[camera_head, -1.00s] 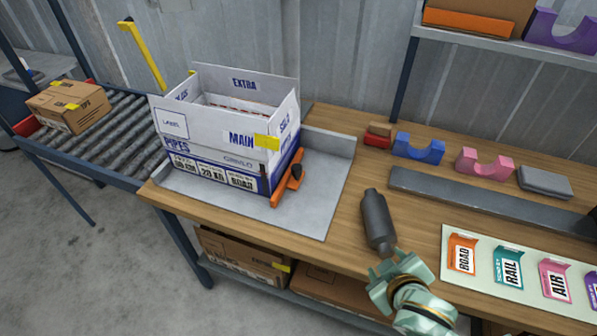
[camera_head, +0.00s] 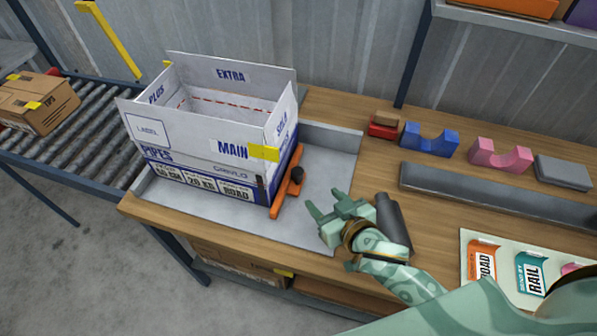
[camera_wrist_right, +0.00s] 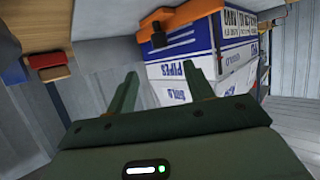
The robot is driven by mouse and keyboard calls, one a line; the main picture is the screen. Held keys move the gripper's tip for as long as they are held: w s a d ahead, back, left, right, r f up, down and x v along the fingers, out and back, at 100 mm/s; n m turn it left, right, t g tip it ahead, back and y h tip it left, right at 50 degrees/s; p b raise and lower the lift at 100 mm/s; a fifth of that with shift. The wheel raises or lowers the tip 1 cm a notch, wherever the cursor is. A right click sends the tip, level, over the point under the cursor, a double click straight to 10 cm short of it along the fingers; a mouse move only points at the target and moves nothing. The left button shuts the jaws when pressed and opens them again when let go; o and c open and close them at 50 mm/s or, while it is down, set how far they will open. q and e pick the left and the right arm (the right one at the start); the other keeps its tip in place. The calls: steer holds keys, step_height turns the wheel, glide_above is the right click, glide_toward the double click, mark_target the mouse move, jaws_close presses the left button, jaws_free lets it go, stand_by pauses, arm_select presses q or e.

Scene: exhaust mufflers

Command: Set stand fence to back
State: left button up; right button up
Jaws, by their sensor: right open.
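The orange fence (camera_head: 285,192) with a black knob (camera_head: 297,174) stands on the grey metal stand plate (camera_head: 335,160), along the right side of the white and blue pipes box (camera_head: 205,180). My right gripper (camera_head: 323,199) is open and empty, just right of the fence's near end and apart from it. The right wrist view shows the open fingers (camera_wrist_right: 161,75), with the orange fence (camera_wrist_right: 185,16) and its knob (camera_wrist_right: 159,39) beyond them, beside the box (camera_wrist_right: 205,65). My left gripper is out of view.
A dark grey muffler (camera_head: 394,222) lies behind my right wrist. Blue (camera_head: 430,140) and pink (camera_head: 499,155) cradles, a small red block (camera_head: 383,127) and a long grey tray (camera_head: 480,190) line the bench to the right. A roller conveyor (camera_head: 70,145) is at the left.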

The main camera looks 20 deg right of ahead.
steer(key=b, duration=0.1)
glide_toward(300, 177)
steer(key=shift+x, duration=0.9)
steer(key=b+x, duration=0.2)
steer(key=x, duration=0.6)
steer(key=shift+d, duration=0.1)
steer(key=shift+w, duration=0.25)
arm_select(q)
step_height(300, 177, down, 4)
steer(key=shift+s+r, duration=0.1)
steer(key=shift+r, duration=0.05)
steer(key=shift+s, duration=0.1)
